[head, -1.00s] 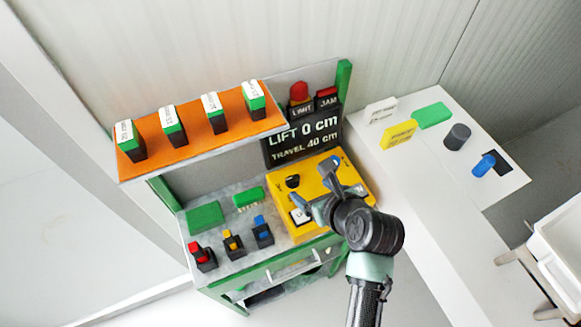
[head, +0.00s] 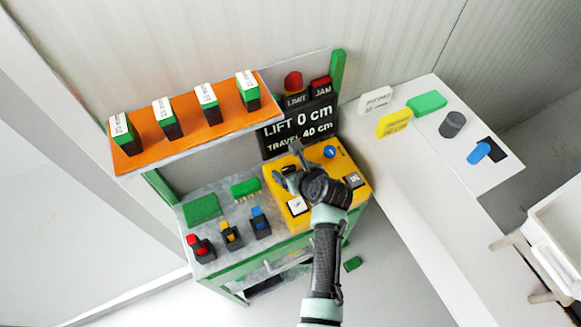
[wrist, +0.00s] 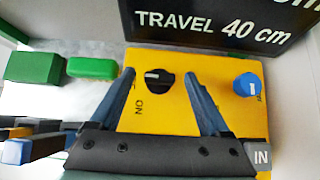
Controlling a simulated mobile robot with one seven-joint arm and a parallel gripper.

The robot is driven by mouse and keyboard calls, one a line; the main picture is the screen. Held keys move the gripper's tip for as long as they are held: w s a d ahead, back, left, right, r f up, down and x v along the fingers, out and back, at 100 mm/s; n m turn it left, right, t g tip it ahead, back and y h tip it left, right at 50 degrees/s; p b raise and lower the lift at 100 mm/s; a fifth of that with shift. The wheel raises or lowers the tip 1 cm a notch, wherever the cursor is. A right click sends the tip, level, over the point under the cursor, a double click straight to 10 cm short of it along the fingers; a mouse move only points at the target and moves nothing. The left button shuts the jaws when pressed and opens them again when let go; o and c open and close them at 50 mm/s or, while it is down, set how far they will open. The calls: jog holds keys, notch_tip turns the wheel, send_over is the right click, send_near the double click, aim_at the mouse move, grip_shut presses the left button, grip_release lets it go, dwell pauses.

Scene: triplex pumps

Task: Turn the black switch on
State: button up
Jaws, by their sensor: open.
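The black switch (wrist: 158,80) is a round black knob on the yellow panel (wrist: 180,122), with a light pointer mark on it and the word ON printed below it in the wrist view. My gripper (wrist: 160,75) is open, with one finger on each side of the knob in that view. Whether the fingers touch it I cannot tell. In the head view my gripper (head: 286,162) is over the yellow panel (head: 342,163) and hides most or all of the black switch.
A blue knob (wrist: 247,85) is right of my fingers on the same panel. A grey IN button (wrist: 260,157) is at lower right. The dark LIFT 0 cm display (head: 300,125) stands behind the panel. Red, yellow and blue switches (head: 230,235) stand to the left.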

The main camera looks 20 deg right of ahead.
jog(key=shift+w+f, duration=0.15)
grip_shut()
dwell(0.4)
